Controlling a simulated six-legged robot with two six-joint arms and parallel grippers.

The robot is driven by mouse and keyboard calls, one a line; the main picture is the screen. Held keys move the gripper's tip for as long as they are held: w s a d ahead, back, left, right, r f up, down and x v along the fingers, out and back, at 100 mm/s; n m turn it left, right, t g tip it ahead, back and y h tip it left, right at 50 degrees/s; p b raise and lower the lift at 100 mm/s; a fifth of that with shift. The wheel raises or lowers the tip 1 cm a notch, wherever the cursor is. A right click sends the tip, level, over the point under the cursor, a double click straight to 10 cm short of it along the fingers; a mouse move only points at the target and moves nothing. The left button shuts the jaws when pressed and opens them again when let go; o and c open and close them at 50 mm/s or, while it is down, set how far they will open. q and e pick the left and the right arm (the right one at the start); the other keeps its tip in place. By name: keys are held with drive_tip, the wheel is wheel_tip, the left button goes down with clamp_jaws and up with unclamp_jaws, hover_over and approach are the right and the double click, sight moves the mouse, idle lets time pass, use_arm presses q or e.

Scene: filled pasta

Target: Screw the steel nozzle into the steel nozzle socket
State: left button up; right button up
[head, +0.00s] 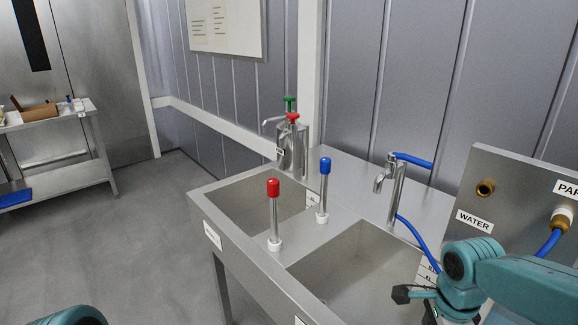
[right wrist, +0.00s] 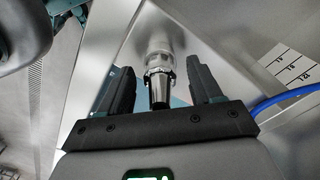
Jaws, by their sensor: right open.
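A steel piece that looks like the nozzle (right wrist: 159,84) stands between my right gripper's fingers in the right wrist view. It tapers toward the gripper palm and has a shiny collar at its far end. A bright round metal part (right wrist: 152,46) lies just beyond that collar; I cannot tell whether it is the socket or whether the nozzle is seated in it. My right gripper (right wrist: 163,82) is open, with visible gaps on both sides of the nozzle. In the head view the right gripper (head: 415,298) is over the near basin; nozzle and socket are not discernible there. My left gripper is out of view.
A steel double sink (head: 222,234) carries a red-capped post (head: 274,215) and a blue-capped post (head: 323,190). A tap (head: 392,190) with a blue hose (head: 419,243) stands behind. A steel panel (head: 515,196) labelled WATER is at right. Open floor lies left.

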drive_tip(key=n+p, duration=0.1)
drive_tip(key=n, duration=0.4)
drive_tip(key=shift+r+n, duration=0.15)
drive_tip(key=shift+n, duration=0.25)
drive_tip(key=n+p, duration=0.1)
drive_tip(key=n, duration=0.3)
drive_tip(key=n+p, duration=0.1)
drive_tip(key=n, duration=0.2)
drive_tip(key=n+p, duration=0.1)
drive_tip(key=n, duration=0.6)
drive_tip(key=shift+p, duration=0.35)
drive_tip(key=shift+n, duration=0.7)
drive_tip(key=shift+c, duration=0.3)
